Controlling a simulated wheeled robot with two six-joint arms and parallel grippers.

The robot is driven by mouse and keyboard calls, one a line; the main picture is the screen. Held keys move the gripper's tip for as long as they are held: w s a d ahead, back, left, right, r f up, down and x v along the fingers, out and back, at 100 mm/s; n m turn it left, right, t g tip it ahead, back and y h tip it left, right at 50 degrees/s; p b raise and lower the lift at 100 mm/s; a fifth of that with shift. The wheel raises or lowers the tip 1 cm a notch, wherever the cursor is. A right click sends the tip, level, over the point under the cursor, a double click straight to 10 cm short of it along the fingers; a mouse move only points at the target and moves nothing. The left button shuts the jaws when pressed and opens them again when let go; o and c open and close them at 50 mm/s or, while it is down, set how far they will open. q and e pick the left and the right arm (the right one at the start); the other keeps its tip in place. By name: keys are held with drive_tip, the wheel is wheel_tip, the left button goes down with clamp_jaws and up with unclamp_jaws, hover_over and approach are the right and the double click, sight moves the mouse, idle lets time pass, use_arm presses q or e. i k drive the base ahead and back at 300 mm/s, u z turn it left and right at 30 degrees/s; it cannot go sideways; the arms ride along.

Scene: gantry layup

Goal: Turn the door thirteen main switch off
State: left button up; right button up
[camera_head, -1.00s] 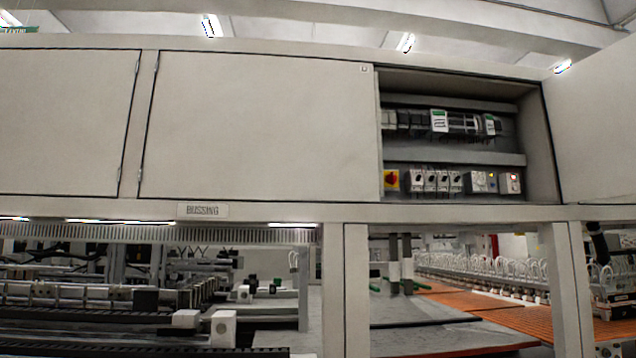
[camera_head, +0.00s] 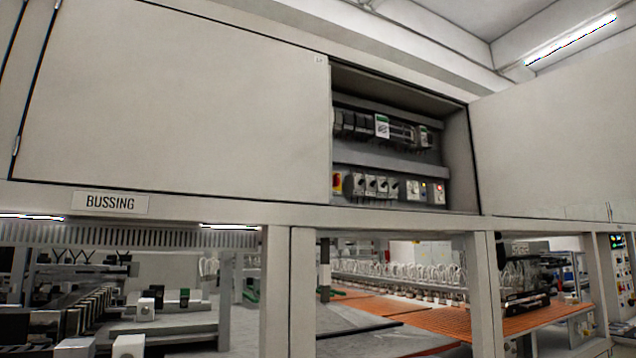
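An open cabinet compartment (camera_head: 456,150) sits in the upper row of the machine, right of centre. On its lower rail at the far left is a rotary main switch (camera_head: 337,184) with a red knob on a yellow plate, partly cut off by the cabinet edge. The knob's setting is too small to read. Right of it are several breakers (camera_head: 370,187) and a white box with small lights (camera_head: 433,192). The open door (camera_head: 550,120) stands out to the right. Neither of my grippers is in view.
A closed door (camera_head: 180,100) covers the cabinet to the left, above a "BUSSING" label (camera_head: 110,203). Below, upright posts (camera_head: 303,290) frame a bay with orange conveyor surfaces (camera_head: 455,322). A control panel with lights (camera_head: 618,242) stands at the far right.

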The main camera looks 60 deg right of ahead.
sight(336, 177)
drive_tip(key=z, duration=0.3)
drive_tip(key=i, duration=0.6)
drive_tip(key=z, duration=0.5)
